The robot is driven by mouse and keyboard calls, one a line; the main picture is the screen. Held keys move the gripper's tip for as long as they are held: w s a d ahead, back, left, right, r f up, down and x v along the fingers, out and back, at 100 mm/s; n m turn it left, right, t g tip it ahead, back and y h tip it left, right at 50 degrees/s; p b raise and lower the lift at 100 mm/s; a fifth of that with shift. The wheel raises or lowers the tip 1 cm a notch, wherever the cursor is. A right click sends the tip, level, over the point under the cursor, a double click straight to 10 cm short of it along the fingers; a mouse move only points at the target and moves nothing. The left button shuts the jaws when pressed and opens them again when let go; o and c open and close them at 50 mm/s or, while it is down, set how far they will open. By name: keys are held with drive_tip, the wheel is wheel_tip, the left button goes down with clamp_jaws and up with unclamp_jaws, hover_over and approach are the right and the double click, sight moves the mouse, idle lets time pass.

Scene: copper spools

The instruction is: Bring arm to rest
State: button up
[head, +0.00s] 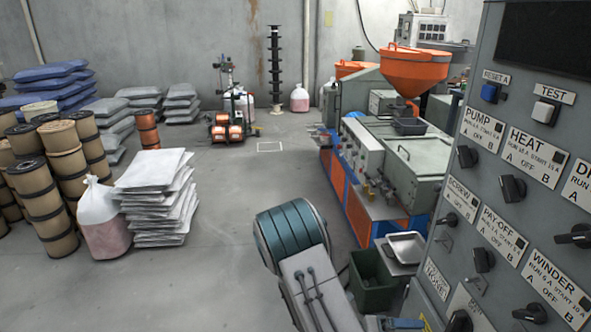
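Part of my arm shows at the bottom middle of the head view, with a teal ribbed joint and a grey link running down out of the frame. I cannot make out my gripper in this view, and its fingers are not visible. The arm part is above the floor, left of a dark green bin (374,284) and the control panel (527,130). I cannot tell whether it touches anything.
The grey control panel with knobs and buttons fills the right side. An orange-hoppered machine (414,68) stands behind it, with a metal tray (405,247) nearby. White sacks (155,200) and copper-brown spools (62,165) stand at left. The middle floor (240,185) is clear.

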drive_tip(key=s+a+r+m+t+y, duration=0.1)
drive_tip(key=s+a+r+m+y, duration=0.2)
drive_tip(key=r+m, duration=0.4)
drive_tip(key=s+a+r+m+t+y, duration=0.1)
drive_tip(key=s+a+r+m+y, duration=0.3)
drive_tip(key=m, duration=1.1)
drive_tip(key=s+a+r+m+t+y, duration=0.2)
drive_tip(key=s+a+r+m+y, duration=0.2)
drive_tip(key=r+m+y, duration=0.5)
drive_tip(key=shift+s+a+r+m+y, duration=0.2)
drive_tip(key=shift+a+r+m+y, duration=0.2)
drive_tip(key=shift+a+r+m, duration=0.45)
